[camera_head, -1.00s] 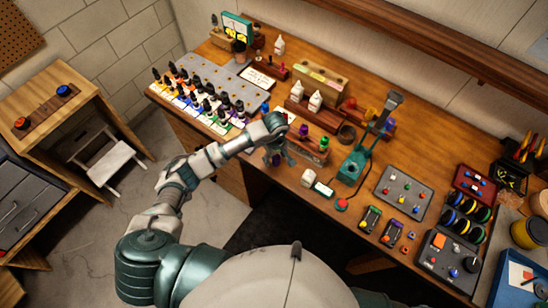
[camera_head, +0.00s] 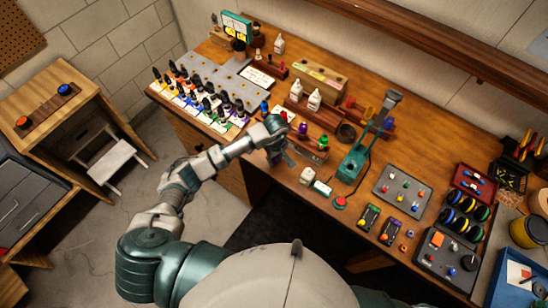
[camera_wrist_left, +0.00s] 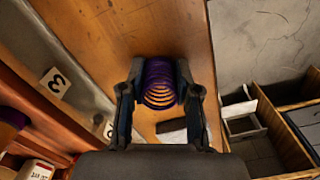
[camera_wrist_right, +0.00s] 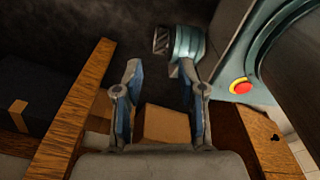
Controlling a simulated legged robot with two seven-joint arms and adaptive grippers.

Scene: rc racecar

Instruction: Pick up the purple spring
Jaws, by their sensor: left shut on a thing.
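The purple spring (camera_wrist_left: 160,83) is a coil held between the two dark fingers of my left gripper (camera_wrist_left: 160,90) in the left wrist view. The fingers press on it from both sides, and the wooden desk top shows beyond it. In the head view my left gripper (camera_head: 282,156) is over the front edge of the workbench, and the spring is too small and covered there to make out clearly. My right gripper (camera_wrist_right: 160,75) is open and empty in the right wrist view. It is outside the head view.
The wooden workbench (camera_head: 262,205) carries rows of small dropper bottles (camera_head: 205,100) at left. A green press-like tool (camera_head: 352,165) stands right of my left gripper. A wooden rack (camera_head: 310,140) is just behind it. A grey panel (camera_head: 402,192) lies farther right.

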